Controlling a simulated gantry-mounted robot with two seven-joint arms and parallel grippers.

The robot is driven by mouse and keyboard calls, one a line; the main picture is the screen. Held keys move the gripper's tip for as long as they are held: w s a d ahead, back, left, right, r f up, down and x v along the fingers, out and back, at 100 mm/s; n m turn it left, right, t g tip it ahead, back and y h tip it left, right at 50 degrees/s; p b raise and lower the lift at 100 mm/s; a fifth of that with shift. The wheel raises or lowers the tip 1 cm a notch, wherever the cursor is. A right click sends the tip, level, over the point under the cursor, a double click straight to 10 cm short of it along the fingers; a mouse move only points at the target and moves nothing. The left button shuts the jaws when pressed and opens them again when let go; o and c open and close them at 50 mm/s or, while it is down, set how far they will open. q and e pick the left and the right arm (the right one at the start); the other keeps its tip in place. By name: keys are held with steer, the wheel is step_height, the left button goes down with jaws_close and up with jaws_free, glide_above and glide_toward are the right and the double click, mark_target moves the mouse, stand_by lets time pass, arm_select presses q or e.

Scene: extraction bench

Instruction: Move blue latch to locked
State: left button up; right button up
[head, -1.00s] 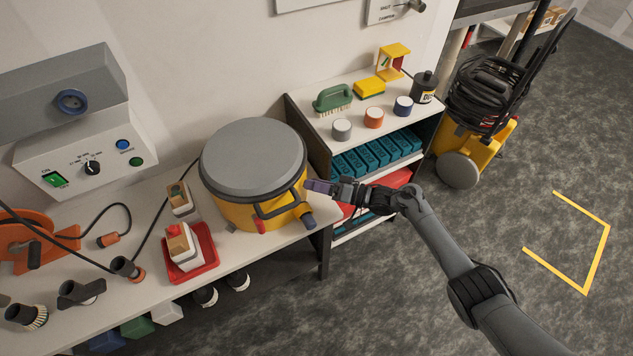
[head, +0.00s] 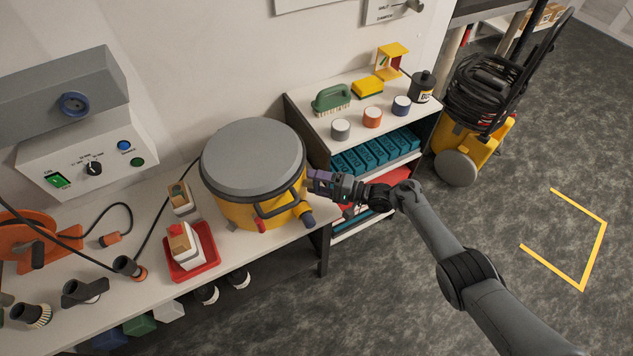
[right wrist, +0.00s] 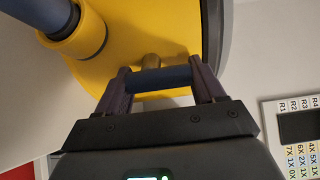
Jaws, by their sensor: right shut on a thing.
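The yellow drum (head: 238,212) with a grey lid stands on the bench and shows as a yellow wall in the right wrist view (right wrist: 175,30). The blue latch (right wrist: 160,78) is a dark blue bar beside a brass stub on the drum's side. My right gripper (head: 312,180) reaches the drum's right side. In the right wrist view its two fingers are shut on the blue latch, one at each end of the bar. In the head view the gripper hides the latch. My left gripper is not in view.
A blue-grey spout (head: 307,219) and a dark handle (head: 276,206) stick out from the drum's front, near my gripper. A shelf unit (head: 325,120) stands close on the right. A red tray (head: 211,262) sits front left.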

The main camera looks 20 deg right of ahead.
stand_by(0.5)
steer(key=o, duration=1)
steer(key=shift+c, duration=0.2)
steer(key=shift+d, duration=0.15)
steer(key=shift+s+d, duration=0.2)
steer(key=p+v, duration=0.2)
steer(key=v, duration=0.8)
steer(key=shift+s, duration=0.1)
